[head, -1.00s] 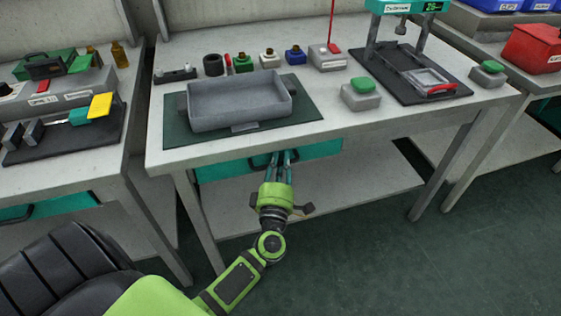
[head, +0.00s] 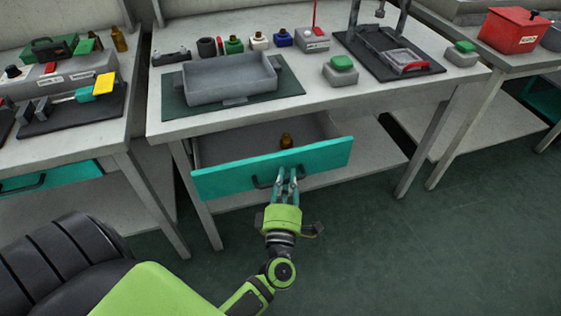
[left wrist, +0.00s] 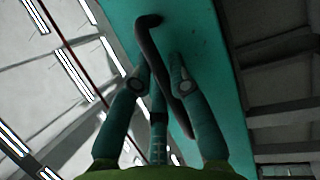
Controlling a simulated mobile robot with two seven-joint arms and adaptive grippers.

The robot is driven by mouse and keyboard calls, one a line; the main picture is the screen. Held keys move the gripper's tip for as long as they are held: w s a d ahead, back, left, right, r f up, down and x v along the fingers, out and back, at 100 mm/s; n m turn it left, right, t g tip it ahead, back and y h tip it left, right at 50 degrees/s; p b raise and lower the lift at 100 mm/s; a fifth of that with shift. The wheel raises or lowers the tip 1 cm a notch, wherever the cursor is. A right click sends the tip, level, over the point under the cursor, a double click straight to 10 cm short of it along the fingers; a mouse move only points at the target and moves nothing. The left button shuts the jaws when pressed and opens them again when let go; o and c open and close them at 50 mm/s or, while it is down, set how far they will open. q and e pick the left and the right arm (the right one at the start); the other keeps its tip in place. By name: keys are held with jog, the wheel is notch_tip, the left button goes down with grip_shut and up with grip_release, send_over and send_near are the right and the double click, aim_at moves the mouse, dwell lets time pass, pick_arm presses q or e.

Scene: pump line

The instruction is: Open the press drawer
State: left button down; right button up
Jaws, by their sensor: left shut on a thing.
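The press drawer (head: 318,157) has a teal front and sits under the middle table. It is pulled well out, and its grey inside shows. A small brown bottle (head: 286,141) stands in it. My left gripper (head: 287,178) is at the drawer front, shut on the dark drawer handle (head: 262,183). In the left wrist view the handle (left wrist: 158,65) runs between the fingers (left wrist: 160,85), in front of the teal drawer face (left wrist: 205,50). My right gripper is not in view.
The middle table holds a grey tray (head: 190,98) on a green mat, a press (head: 378,40) on a dark base, and a green button (head: 341,63). A left table (head: 130,140) and a right table (head: 510,65) stand beside it. The floor (head: 400,250) in front is clear.

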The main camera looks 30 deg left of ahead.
pick_arm(q)
jog(key=s+d, duration=0.4)
jog(key=shift+d, duration=0.35)
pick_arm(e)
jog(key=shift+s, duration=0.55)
pick_arm(q)
jog(key=c, duration=1.4)
grip_release()
jog(key=v, duration=1.2)
